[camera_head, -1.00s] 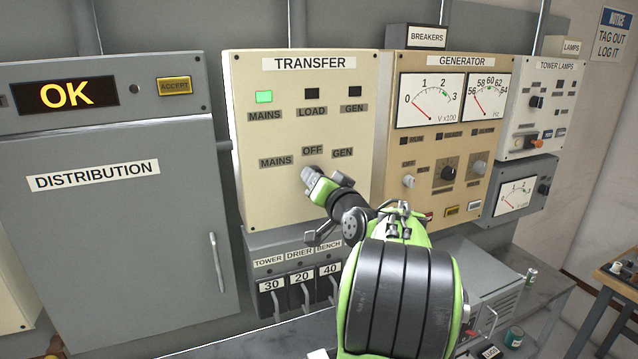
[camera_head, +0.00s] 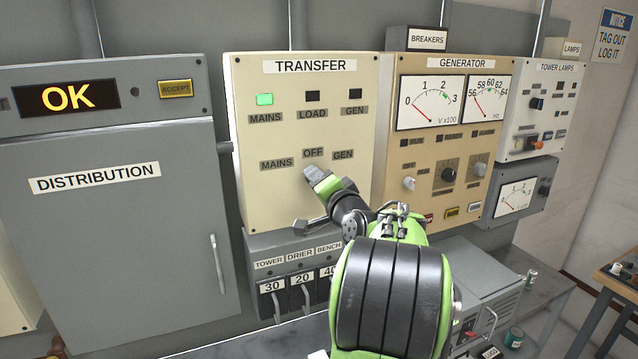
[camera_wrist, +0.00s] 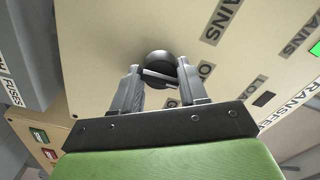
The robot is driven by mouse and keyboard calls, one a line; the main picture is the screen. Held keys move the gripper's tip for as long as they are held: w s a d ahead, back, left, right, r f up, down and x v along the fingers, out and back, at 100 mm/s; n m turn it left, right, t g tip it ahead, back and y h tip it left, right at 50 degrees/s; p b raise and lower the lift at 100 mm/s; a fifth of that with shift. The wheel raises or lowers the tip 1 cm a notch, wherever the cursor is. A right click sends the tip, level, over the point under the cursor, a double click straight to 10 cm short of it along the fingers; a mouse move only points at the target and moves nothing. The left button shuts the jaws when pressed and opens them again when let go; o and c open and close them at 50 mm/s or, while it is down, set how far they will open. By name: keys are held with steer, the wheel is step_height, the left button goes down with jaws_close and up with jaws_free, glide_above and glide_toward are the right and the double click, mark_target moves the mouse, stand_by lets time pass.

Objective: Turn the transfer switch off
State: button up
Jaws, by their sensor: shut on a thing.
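The cream TRANSFER panel (camera_head: 290,110) carries the transfer switch, with labels MAINS at left, OFF at top and GEN at right around it. In the wrist view the switch's round black knob (camera_wrist: 158,62) sits between the two fingers of my gripper (camera_wrist: 158,82), which is shut on it. In the head view my gripper (camera_head: 311,173) is at the panel just below the OFF label and hides the knob. I cannot tell which label the knob points to. The MAINS lamp (camera_head: 264,99) is lit green; the LOAD and GEN lamps are dark.
Below the panel is a row of breaker levers (camera_head: 300,292) marked TOWER, DRIER and BENCH, partly behind my arm. The GENERATOR panel (camera_head: 440,150) stands close on the right. The grey DISTRIBUTION cabinet (camera_head: 110,240) is on the left, its display reading OK.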

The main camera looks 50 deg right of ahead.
steer(key=o, duration=1.1)
steer(key=shift+c, duration=0.2)
steer(key=b+v, duration=0.4)
steer(key=v, duration=1.1)
steer(key=shift+s+a, duration=0.2)
steer(key=shift+s, duration=0.15)
steer(key=w+a+f+n+g+y, duration=0.1)
steer(key=w+a+f+n+y, duration=0.25)
steer(key=a, duration=0.35)
steer(key=w+a+f+n+g+y, duration=0.1)
steer(key=w+a+f+n+y, duration=0.3)
steer(key=a, duration=0.4)
steer(key=a+f+n+g+y, duration=0.2)
steer(key=a+f+n+g, duration=0.3)
steer(key=a, duration=0.7)
steer(key=s+a+f+n+g, duration=0.1)
steer(key=s+a+f+n, duration=0.1)
steer(key=s, duration=0.3)
steer(key=s+a+f+n+g, duration=0.1)
steer(key=s+a+f+n, duration=0.2)
steer(key=s+f, duration=0.2)
steer(key=shift+s+n+g, duration=0.35)
steer(key=shift+s+g, duration=0.05)
steer(key=shift+s, duration=0.2)
